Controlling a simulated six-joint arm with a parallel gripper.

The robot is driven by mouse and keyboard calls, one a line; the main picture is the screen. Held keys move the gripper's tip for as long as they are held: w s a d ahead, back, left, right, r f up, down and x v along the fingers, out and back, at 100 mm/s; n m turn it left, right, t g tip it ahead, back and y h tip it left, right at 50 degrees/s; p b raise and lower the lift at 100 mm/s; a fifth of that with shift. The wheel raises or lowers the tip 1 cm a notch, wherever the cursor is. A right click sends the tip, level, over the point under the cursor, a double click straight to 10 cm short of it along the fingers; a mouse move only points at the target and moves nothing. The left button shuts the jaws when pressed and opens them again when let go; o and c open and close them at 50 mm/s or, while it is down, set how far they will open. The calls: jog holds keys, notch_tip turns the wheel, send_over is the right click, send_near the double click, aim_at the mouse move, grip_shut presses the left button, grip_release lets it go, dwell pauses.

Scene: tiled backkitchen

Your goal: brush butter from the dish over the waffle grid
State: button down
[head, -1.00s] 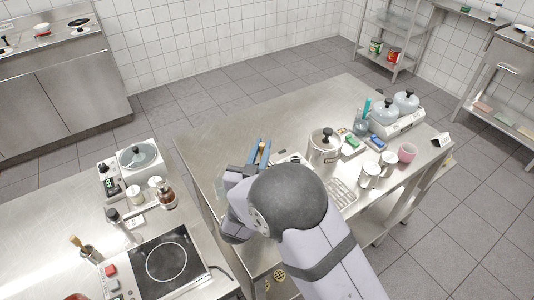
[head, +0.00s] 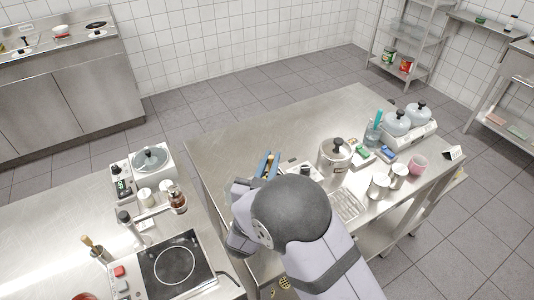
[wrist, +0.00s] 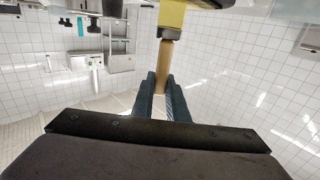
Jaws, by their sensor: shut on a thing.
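My gripper (head: 267,166) has blue fingers, which also show in the wrist view (wrist: 165,95). It is shut on the wooden handle of a brush (wrist: 166,62). In the wrist view, the handle runs up from the fingers to a dark collar and a yellow part at the top edge. In the head view, the fingers are above the middle table, left of the lidded pot. A ridged metal tray or grid (head: 347,204) lies right of my arm; I cannot tell whether it is the waffle grid. I cannot make out the butter dish; my arm hides part of the table.
A lidded steel pot (head: 334,158), two metal cups (head: 379,185), and a pink mug (head: 418,164) stand right of my arm. Lidded jars (head: 396,123) stand farther back. A hob (head: 175,265) is on the left counter. The middle table's far left part (head: 240,138) is clear.

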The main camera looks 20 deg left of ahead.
jog(key=shift+w+a+b, duration=0.55)
jog(key=shift+w+a, duration=0.35)
jog(key=shift+a, duration=1.5)
jog(key=shift+s+d+p, duration=0.55)
jog(key=shift+s+d, duration=2.4)
jog(key=shift+s, duration=0.25)
notch_tip(320, 180, up, 8)
jog(key=p, duration=0.5)
jog(key=shift+w, duration=0.1)
